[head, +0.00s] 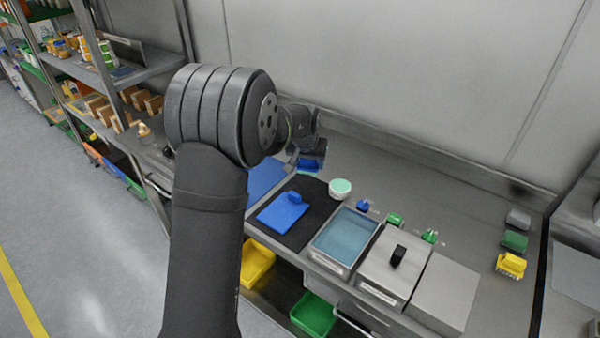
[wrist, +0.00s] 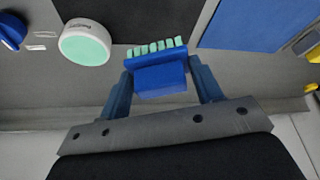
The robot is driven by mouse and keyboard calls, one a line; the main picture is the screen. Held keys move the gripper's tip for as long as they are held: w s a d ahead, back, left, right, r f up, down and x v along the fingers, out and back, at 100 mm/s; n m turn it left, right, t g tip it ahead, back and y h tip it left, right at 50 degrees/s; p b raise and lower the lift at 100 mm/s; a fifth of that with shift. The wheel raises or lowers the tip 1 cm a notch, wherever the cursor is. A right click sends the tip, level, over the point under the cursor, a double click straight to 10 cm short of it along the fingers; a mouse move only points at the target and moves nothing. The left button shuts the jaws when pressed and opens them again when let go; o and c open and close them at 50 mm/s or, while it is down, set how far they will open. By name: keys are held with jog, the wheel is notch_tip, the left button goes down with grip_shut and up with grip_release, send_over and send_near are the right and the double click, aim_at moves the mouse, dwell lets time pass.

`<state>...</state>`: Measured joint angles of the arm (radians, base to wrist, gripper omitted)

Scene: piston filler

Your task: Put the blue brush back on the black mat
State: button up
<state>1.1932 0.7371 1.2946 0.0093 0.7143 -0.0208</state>
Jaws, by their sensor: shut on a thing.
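My gripper (head: 311,152) is out over the back of the bench, beyond the black mat (head: 322,203). It is shut on the blue brush (wrist: 160,78), whose block sits between the two fingers in the wrist view, with pale green bristles facing away from my palm. In the head view the brush (head: 309,165) shows just below the gripper, partly hidden by it. It looks held above the grey bench, though the exact gap cannot be told. The mat bears a flat blue tool with a raised grip (head: 283,212); its back part is free.
A round tub with a mint lid (head: 340,188) stands at the mat's back right; it is also in the wrist view (wrist: 85,44). A blue sheet (head: 265,178) lies left of the mat. A tray of blue liquid (head: 346,238) and a lidded tray (head: 394,262) stand right.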

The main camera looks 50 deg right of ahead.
aim_at(300, 163)
jog(key=w+f, duration=0.2)
jog(key=w, duration=0.1)
jog(key=shift+w+d, duration=0.15)
jog(key=shift+f, duration=1.95)
jog(key=shift+f, duration=0.1)
jog(key=o, duration=0.9)
jog(key=shift+o, duration=0.2)
jog(key=v, duration=1.2)
jog(key=x, duration=1.2)
jog(key=shift+r, duration=1.75)
